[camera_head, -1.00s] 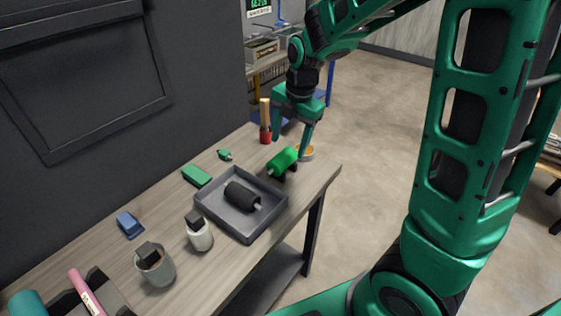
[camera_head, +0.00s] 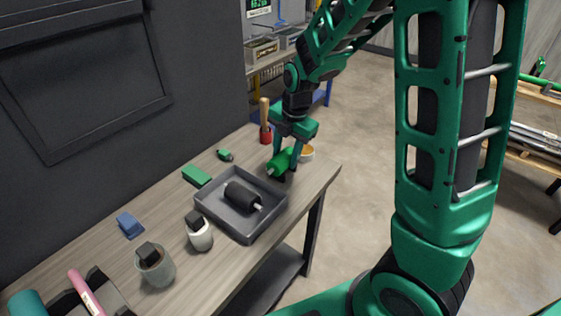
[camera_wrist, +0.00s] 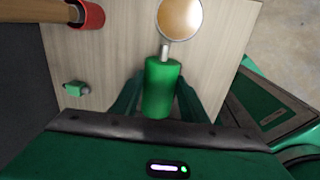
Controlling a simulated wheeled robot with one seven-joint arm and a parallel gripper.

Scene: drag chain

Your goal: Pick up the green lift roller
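The green lift roller (camera_head: 279,163) lies near the far right end of the workbench, beyond the grey tray. It also shows in the wrist view (camera_wrist: 161,88) as a green cylinder with a metal shaft end pointing up the picture. My gripper (camera_head: 285,155) is down at the roller. In the wrist view my gripper (camera_wrist: 157,100) has one finger on each side of the roller. The fingers are apart, with a narrow gap seeming to show beside the roller; the fingertips are partly hidden, so contact is unclear.
A grey tray (camera_head: 243,237) holding a black roller (camera_head: 242,196) is in front. A round tin (camera_head: 307,153) and a red cup (camera_head: 266,135) with a wooden handle stand close by. A small green roller (camera_head: 225,155), a green block (camera_head: 196,176) and a blue block (camera_head: 130,225) lie leftward.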

